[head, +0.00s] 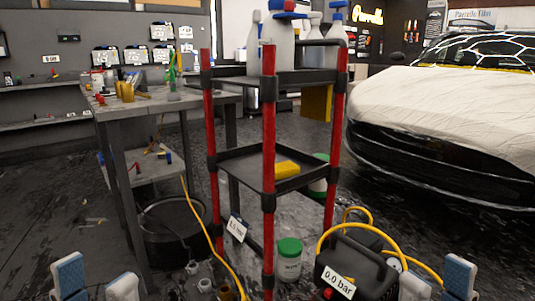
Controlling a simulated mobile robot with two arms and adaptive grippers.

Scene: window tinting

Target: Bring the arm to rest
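My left gripper (96,283) is at the lower left edge of the head view. Its two pale, blue-sided fingertips stand apart with nothing between them. My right gripper (436,284) is at the lower right edge, also with its fingertips apart and empty. Both are low, at about the same height and far apart from each other. The rest of both arms is out of the picture.
A red-posted cart (268,210) stands ahead with bottles on top and a yellow block (286,169) on its middle shelf. A compressor (355,265) marked 0.0 bar is left of my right gripper. A workbench (112,112) is left, a covered car (460,115) right.

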